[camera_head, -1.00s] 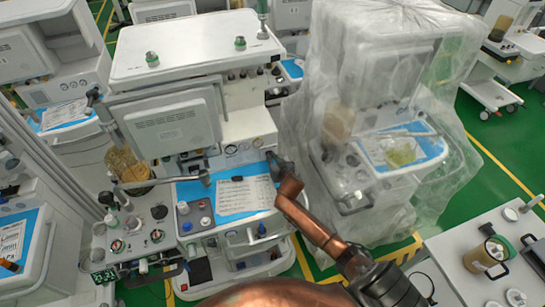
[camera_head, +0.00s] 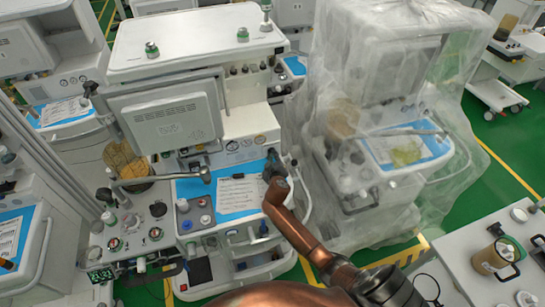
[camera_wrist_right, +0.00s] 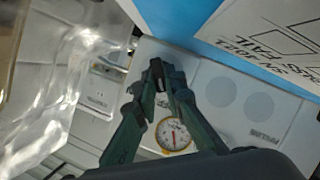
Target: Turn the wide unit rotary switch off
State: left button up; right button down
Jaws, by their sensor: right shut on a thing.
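The wide unit (camera_head: 195,45) is the white cart in the middle of the head view. Its front panel (camera_head: 247,148) carries round gauges and faces me. My right gripper (camera_head: 271,158) is at the right end of this panel. In the right wrist view its fingers (camera_wrist_right: 161,78) are closed on a small dark knob (camera_wrist_right: 157,66), which appears to be the rotary switch on the white panel. The fingers cover most of the knob, so its pointer position cannot be read. My left gripper does not show.
A round gauge with a red needle (camera_wrist_right: 173,134) lies close to the fingers. A plastic-draped cart (camera_head: 385,110) stands close on the right. A blue work surface with a paper sheet (camera_head: 240,197) is below the panel. A white table (camera_head: 470,255) stands at the lower right.

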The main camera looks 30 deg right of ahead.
jog(key=shift+w+r, duration=0.1)
jog(key=shift+r, duration=0.1)
jog(key=c, duration=2.2)
grip_release()
jog(key=shift+o, duration=1.1)
jog(key=shift+f, duration=0.1)
jog(key=shift+s+a, duration=0.15)
jog(key=shift+s, duration=0.1)
jog(key=v, duration=1.1)
jog(key=shift+s, duration=0.2)
